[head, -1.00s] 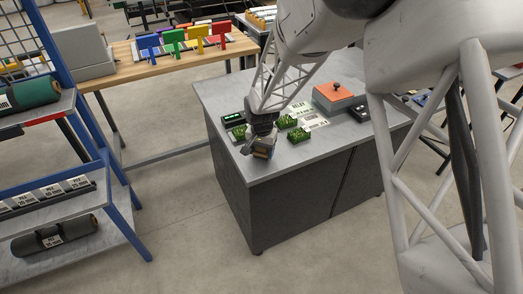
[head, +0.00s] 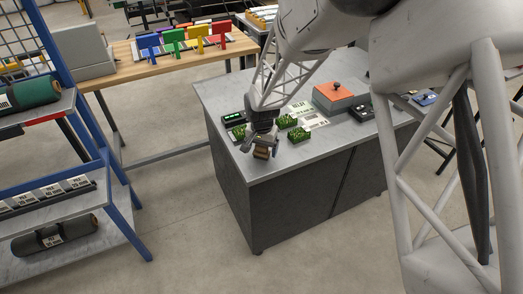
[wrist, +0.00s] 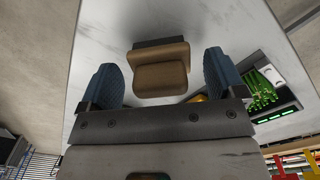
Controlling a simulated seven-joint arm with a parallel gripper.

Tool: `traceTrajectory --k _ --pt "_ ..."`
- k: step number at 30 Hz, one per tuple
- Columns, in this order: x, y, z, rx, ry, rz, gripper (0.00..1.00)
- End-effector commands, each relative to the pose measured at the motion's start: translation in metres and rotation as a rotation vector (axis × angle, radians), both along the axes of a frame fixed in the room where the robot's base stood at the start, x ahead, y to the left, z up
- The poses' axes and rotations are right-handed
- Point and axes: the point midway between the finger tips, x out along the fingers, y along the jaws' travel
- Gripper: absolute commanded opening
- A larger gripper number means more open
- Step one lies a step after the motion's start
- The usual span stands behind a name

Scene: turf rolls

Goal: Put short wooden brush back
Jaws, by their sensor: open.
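The short wooden brush (wrist: 160,76), a brown block with a dark strip along its far side, lies between my two blue finger pads in the wrist view. Gaps show on both sides of it, so neither finger appears to touch it. My gripper (wrist: 160,88) is open around it. In the head view, my gripper (head: 261,146) is low over the near left part of the grey bench, and the brush (head: 262,153) shows just below it. The gripper partly hides the brush there, and I cannot tell its exact height over the bench.
Green turf samples (head: 299,135) and a small box with a green display (head: 233,119) stand close to my gripper. An orange-topped box (head: 334,95) is farther right on the bench (head: 300,160). A blue rack (head: 120,205) with turf rolls stands left.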

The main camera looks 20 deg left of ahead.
Motion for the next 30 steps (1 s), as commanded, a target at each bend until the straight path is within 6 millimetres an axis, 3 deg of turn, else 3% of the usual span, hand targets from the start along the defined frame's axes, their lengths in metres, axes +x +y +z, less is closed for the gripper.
traceTrajectory --k 18,30 --pt "0.000 0.000 0.090 0.002 -0.002 0.000 0.89" --pt "0.000 0.000 0.111 0.000 0.000 0.000 0.89"
